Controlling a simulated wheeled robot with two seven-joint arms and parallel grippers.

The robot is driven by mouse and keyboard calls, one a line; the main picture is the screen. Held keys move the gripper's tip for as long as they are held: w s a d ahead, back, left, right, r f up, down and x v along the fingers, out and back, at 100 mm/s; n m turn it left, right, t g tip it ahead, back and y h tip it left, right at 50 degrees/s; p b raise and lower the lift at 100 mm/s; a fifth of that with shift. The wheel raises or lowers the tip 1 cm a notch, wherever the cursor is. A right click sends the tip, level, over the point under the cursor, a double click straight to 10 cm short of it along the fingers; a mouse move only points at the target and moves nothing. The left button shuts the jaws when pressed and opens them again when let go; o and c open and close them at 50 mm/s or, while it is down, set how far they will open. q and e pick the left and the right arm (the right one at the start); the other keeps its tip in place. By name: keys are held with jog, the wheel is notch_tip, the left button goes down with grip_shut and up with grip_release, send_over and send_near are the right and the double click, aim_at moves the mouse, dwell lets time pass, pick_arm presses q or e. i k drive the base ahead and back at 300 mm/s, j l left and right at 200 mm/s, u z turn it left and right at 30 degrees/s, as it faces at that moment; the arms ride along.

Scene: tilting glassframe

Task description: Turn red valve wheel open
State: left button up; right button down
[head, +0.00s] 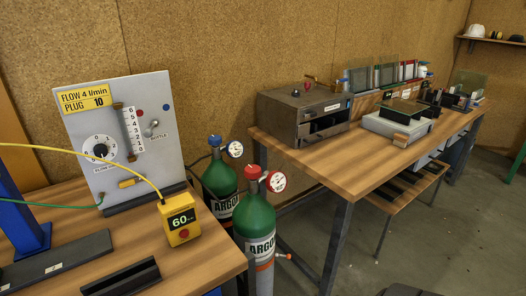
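The red valve wheel (253,172) sits on top of the nearer green argon cylinder (256,217), beside a round gauge with a red rim (277,182). The cylinder stands upright between the two benches, and its lower part runs out of the picture. A second green argon cylinder (219,181) stands just behind it, with a blue valve wheel (214,141) and a blue-rimmed gauge (235,149). I cannot tell from the wheel how far it is turned. Neither of my grippers shows in the head view.
A left bench (184,263) carries a grey flow panel (150,98) and a yellow meter (179,221) reading 60. A yellow hose (90,150) arcs above it. The right bench (345,158) holds a metal box (303,112) and glass frames. Its leg (334,248) stands right of the cylinders.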

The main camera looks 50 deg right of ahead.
aim_at(251, 172)
jog(key=z, duration=1.55)
